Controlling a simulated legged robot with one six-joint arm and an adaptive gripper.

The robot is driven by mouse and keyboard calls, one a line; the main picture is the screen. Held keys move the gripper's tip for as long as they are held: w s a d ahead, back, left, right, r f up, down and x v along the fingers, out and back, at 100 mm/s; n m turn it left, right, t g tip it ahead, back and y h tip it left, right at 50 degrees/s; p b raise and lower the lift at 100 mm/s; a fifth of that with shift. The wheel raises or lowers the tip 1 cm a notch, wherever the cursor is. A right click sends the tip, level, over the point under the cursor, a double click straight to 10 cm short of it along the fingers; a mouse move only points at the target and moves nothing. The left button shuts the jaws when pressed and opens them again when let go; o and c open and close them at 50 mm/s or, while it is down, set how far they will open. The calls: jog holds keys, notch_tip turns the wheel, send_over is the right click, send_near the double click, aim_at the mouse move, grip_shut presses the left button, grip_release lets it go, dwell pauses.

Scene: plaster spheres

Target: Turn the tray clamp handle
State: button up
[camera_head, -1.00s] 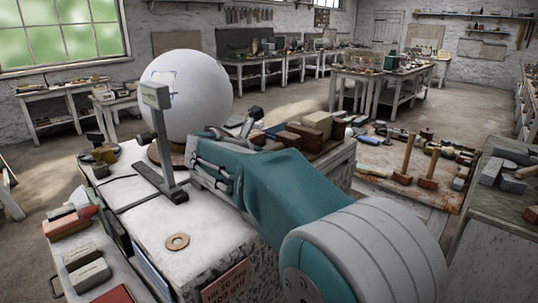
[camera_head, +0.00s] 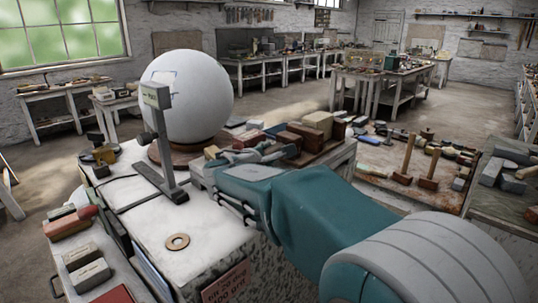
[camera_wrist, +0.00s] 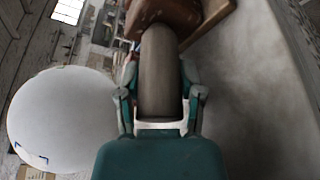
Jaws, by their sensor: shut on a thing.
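In the wrist view my teal gripper (camera_wrist: 160,80) has one finger on each side of a thick grey-beige rounded bar, which I take for the tray clamp handle (camera_wrist: 158,70). It is shut on that bar, which runs up the picture between the fingers to a brown block. In the head view my arm reaches from the lower right to the edge of the tray (camera_head: 326,149) of blocks. There my wrist hides most of the clamp, and I cannot make out the fingertips clearly.
A large white plaster sphere (camera_head: 188,97) stands close behind my gripper; it also shows in the wrist view (camera_wrist: 62,120). A dark stand (camera_head: 163,150) with a small box on top is to its left. A ring (camera_head: 177,241) lies on the pale bench top (camera_head: 135,215).

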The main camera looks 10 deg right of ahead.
jog(key=m, duration=0.1)
jog(key=m+t, duration=0.1)
jog(key=shift+f+m, duration=0.3)
jog(key=shift+m, duration=0.1)
jog(key=shift+m+t+h, duration=0.3)
jog(key=shift+m+t, duration=0.4)
jog(key=shift+m, duration=0.9)
jog(key=o, duration=1.2)
jog(key=shift+c, duration=0.2)
jog(key=shift+r, duration=0.1)
